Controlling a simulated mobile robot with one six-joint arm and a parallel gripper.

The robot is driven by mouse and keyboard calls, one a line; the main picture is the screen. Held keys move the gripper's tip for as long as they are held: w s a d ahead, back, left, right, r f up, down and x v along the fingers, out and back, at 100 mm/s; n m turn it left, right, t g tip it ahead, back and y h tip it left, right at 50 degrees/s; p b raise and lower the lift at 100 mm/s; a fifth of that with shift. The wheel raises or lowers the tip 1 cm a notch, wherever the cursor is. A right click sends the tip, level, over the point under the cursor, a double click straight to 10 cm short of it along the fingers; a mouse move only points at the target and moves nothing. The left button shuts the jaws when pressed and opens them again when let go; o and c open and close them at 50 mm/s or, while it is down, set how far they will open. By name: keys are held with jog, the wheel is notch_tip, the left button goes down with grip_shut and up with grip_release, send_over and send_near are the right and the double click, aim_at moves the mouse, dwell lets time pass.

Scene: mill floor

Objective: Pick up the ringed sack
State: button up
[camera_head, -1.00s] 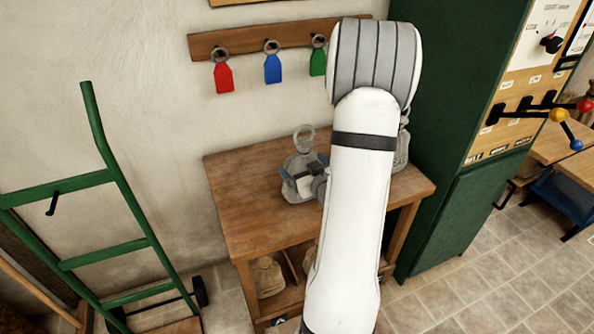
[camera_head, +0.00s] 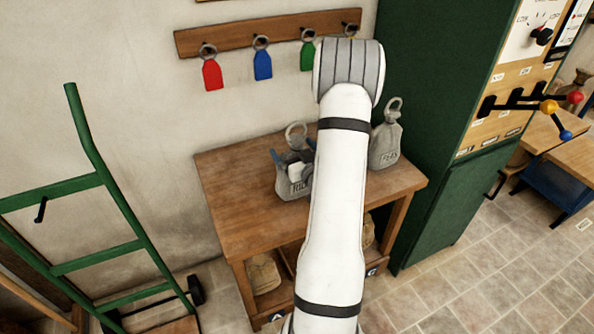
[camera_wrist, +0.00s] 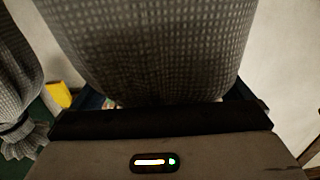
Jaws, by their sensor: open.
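Two grey sacks, each with a grey ring on top, stand upright on the wooden table. The left sack (camera_head: 293,188) has dark lettering and is partly hidden by my gripper and arm. The right sack (camera_head: 385,147) stands near the green cabinet, apart from my gripper. My gripper (camera_head: 287,163) is open at the left sack, with its blue fingers at the sack's upper body. In the wrist view the woven grey cloth of a sack (camera_wrist: 150,45) fills the middle, very close, with blue finger parts at both sides. Whether the fingers touch it I cannot tell.
The wooden table (camera_head: 240,185) has bare room at its left. Tan sacks (camera_head: 263,274) lie on its lower shelf. A green hand truck (camera_head: 105,250) stands left. A green cabinet (camera_head: 435,130) stands right. Red (camera_head: 212,75), blue (camera_head: 262,66) and green tags hang on the wall rack.

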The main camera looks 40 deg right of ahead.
jog(key=shift+w, duration=0.2)
jog(key=shift+c, duration=0.6)
jog(key=c, duration=1.9)
jog(key=shift+d+r, duration=0.1)
jog(key=shift+c, duration=0.6)
